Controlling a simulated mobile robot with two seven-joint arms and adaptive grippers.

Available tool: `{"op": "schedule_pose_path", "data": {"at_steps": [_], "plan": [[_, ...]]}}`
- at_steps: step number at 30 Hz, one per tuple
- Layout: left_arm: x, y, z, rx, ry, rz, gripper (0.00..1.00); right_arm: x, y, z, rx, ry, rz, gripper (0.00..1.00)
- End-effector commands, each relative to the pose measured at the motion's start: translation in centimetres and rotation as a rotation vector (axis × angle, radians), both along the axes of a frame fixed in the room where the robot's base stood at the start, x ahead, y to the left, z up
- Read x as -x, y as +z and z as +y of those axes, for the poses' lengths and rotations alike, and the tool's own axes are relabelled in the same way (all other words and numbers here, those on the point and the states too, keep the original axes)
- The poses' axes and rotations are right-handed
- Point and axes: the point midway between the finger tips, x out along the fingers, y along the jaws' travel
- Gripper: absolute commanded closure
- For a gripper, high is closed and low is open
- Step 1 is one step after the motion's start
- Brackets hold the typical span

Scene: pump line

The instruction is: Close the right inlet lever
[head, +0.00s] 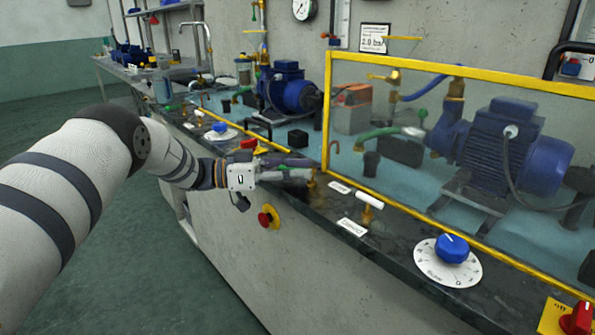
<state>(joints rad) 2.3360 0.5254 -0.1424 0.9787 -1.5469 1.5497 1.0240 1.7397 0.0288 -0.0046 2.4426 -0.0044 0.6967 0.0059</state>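A small brass valve with a white lever handle (369,201) stands on the dark counter edge, to the right of my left gripper. Its handle lies roughly along the counter. A white label (340,187) lies behind it to the left, and another label (352,227) lies in front; their print is too small to read surely. My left gripper (306,171) reaches over the counter edge, its fingers pointing right, apart from the white handle. A brass fitting (312,184) shows at its fingertips and is partly hidden. Whether the fingers are open is unclear. My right gripper is out of view.
A yellow-framed clear guard (450,75) stands behind the counter edge, with a blue pump motor (510,150) inside. A blue knob (451,248) on a white dial and a red switch (577,318) sit to the right. A red emergency button (267,217) is below the gripper.

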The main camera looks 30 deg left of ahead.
Motion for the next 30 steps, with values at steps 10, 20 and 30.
{"op": "schedule_pose_path", "data": {"at_steps": [10,20,30], "plan": [[0.0,-0.1,0.2,-0.002,0.005,0.001,0.72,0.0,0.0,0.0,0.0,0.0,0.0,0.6],[2.2,-0.1,3.7,-0.002,0.009,0.001,0.72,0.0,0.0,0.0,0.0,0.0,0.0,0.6],[6.2,-0.1,9.8,-0.002,0.007,0.001,0.72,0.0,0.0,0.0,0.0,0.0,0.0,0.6]]}}
